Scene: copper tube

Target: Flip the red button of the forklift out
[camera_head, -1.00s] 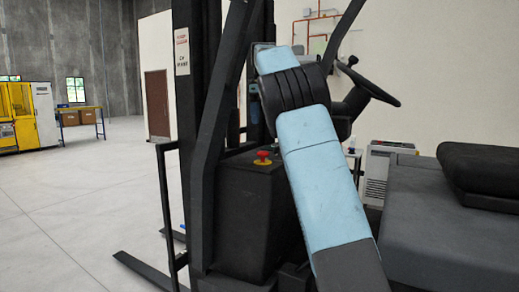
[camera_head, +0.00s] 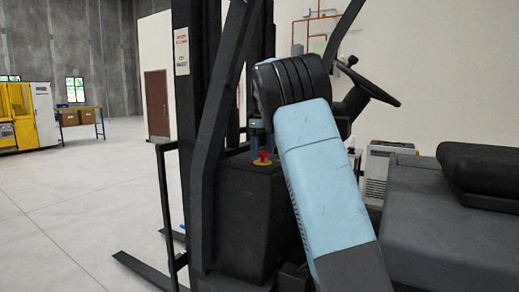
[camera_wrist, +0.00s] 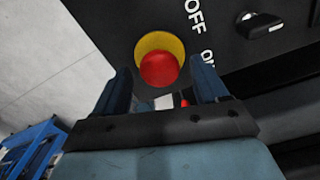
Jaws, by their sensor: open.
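The red button (camera_head: 263,157) sits on a yellow collar on top of the forklift's dark box. The forklift (camera_head: 240,215) fills the middle of the head view. In the wrist view the red button (camera_wrist: 158,71) shows with its yellow collar (camera_wrist: 150,44), on a black panel marked OFF and ON. My gripper (camera_wrist: 162,84) is open, one finger on each side of the button's lower part in the picture. I cannot tell whether either finger touches it. In the head view my gripper (camera_head: 258,132) is small and partly hidden, just above the button.
A black key switch (camera_wrist: 262,26) is on the same panel, right of the button. The forklift mast (camera_head: 190,110) rises at the left, with a slanted bar close to my arm. A steering wheel (camera_head: 372,85) and seat (camera_head: 482,170) are at the right. Open floor lies left.

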